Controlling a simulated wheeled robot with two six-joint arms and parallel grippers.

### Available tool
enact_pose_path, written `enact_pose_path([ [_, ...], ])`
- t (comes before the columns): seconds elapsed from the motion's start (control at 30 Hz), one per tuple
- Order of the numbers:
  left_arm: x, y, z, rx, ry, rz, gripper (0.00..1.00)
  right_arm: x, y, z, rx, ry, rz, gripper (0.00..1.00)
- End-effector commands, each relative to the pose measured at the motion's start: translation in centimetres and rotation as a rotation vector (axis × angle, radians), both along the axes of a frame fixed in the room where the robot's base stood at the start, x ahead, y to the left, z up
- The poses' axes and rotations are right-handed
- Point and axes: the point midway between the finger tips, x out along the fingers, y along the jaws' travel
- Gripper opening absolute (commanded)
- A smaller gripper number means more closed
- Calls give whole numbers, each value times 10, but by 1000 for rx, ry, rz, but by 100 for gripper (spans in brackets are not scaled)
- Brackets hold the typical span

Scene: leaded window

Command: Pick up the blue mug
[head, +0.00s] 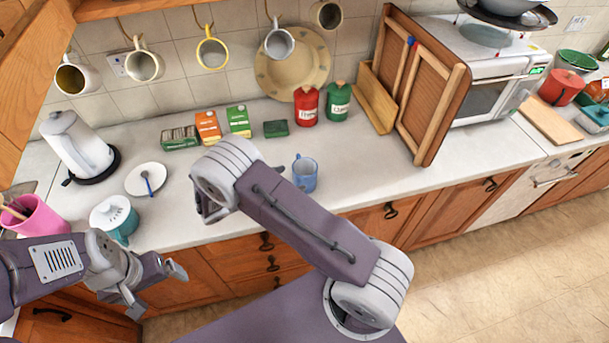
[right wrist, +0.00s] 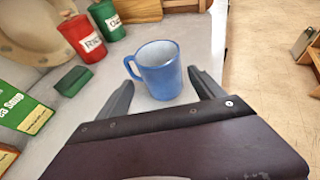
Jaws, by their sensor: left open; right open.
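The blue mug (head: 305,174) stands upright on the counter near its front edge, handle toward the back left. In the right wrist view the mug (right wrist: 158,72) stands ahead between the two fingers of my right gripper (right wrist: 160,78), which is open. My left gripper (head: 157,287) is open and empty in front of the counter's edge, at the lower left, away from the mug.
A green tin (head: 276,128), a red canister (head: 306,105) and a green canister (head: 338,101) stand behind the mug. A teal-and-white juicer (head: 115,220), a saucer (head: 147,179) and a kettle (head: 75,145) stand left. The counter (head: 375,180) right of the mug is clear.

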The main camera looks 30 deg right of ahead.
Motion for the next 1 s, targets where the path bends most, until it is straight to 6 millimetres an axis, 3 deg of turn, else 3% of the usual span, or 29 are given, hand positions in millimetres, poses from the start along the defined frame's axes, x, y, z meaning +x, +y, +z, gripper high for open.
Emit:
enact_pose_path([
  [0.13, 0, 0, 11, 0, 0, 0, 92, 3, -22, -6, -1, 4, -4, 78],
  [0.27, 0, 0, 12, 0, 0, 0, 92, 5, -28, -10, 0, 2, -2, 78],
  [0.5, 0, 0, 30, 0, 0, 0, 92, 12, -65, -24, 0, 3, -5, 78],
  [0.8, 0, 0, 30, 0, 0, 0, 92, 15, -72, -30, 2, 0, -2, 78],
  [1.0, 0, 0, 30, 0, 0, 0, 92, 14, -72, -30, 1, 0, -2, 22],
])
